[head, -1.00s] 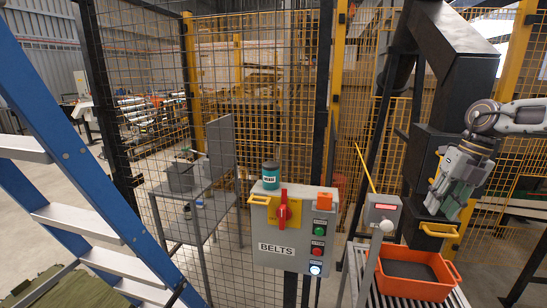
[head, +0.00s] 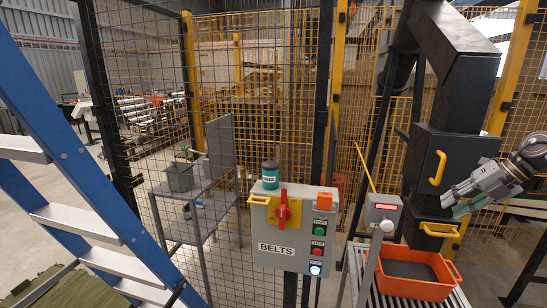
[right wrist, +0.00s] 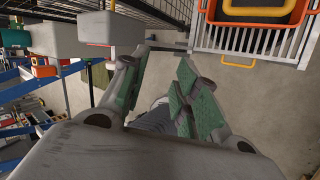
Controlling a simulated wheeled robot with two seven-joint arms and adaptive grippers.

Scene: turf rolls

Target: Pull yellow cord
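The yellow cord (head: 365,168) shows in the head view as a thin slanted line, its lower end by a small grey box with a red display (head: 382,212). I cannot make it out in the right wrist view. My right gripper (head: 449,204) is to the right of the cord and apart from it, beside the black chute, with its fingers pointing left. Its green-padded fingers also show in the right wrist view (right wrist: 158,98), spread with an empty gap between them. My left gripper is not in view.
The black chute (head: 452,150) has yellow handles. An orange tray (head: 447,270) sits below on a roller conveyor (head: 364,262). A grey BELTS panel (head: 290,258) with a red switch stands at the centre. A blue ladder (head: 75,155) is at left; mesh fencing stands behind.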

